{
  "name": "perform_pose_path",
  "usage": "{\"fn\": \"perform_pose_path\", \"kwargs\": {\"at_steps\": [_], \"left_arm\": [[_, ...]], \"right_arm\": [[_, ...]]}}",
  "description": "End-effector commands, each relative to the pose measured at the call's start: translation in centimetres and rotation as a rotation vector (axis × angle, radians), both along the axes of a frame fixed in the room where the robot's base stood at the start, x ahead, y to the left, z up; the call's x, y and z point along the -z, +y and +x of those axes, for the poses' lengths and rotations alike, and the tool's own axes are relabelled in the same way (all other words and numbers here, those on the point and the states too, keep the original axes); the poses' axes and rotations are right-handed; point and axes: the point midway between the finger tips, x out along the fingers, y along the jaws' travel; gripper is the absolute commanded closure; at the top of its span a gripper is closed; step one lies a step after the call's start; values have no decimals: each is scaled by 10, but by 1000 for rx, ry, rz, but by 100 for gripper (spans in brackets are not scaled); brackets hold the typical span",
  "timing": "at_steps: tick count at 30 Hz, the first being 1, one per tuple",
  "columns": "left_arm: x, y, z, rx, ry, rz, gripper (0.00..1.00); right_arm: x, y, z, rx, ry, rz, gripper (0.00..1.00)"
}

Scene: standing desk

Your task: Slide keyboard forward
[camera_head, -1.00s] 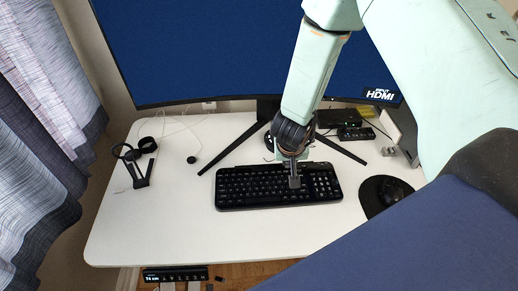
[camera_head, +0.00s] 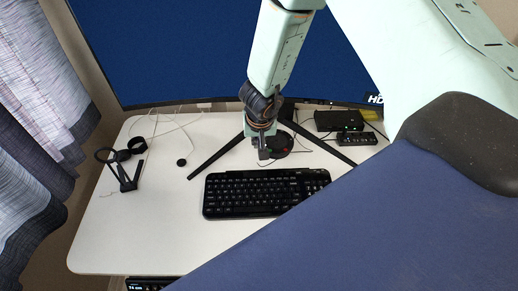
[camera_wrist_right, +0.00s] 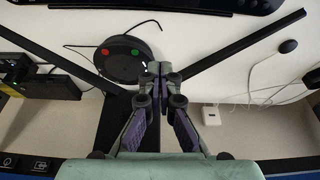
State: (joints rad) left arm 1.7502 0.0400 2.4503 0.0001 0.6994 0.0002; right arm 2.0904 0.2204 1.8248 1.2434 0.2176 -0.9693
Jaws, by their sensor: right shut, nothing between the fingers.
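The black keyboard (camera_head: 262,194) lies on the white desk (camera_head: 140,230), between and in front of the monitor stand's legs. My right gripper (camera_head: 264,158) is just beyond the keyboard's far edge, near its middle, and looks apart from it in the head view. In the right wrist view the fingers (camera_wrist_right: 160,75) are closed together with nothing between them. The keyboard's edge (camera_wrist_right: 170,3) shows at the top of that view. My left gripper is not in view.
A large monitor (camera_head: 170,50) stands behind on splayed black legs (camera_head: 215,157). A round black device with red and green buttons (camera_wrist_right: 119,60) sits by the stand. A black box (camera_head: 337,121) is at back right, headphones (camera_head: 122,165) at left. The front left desk is clear.

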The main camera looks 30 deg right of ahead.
Motion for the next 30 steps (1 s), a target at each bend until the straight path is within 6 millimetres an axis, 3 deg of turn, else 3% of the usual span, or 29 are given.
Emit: {"fn": "perform_pose_path", "kwargs": {"at_steps": [6, 16, 30], "left_arm": [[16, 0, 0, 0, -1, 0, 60], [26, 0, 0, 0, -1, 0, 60], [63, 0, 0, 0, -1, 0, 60]], "right_arm": [[42, -7, 11, -1, 2, -2, 100], [87, -17, 27, -3, 1, -2, 100], [85, -2, 0, -4, 0, 0, 100]]}}
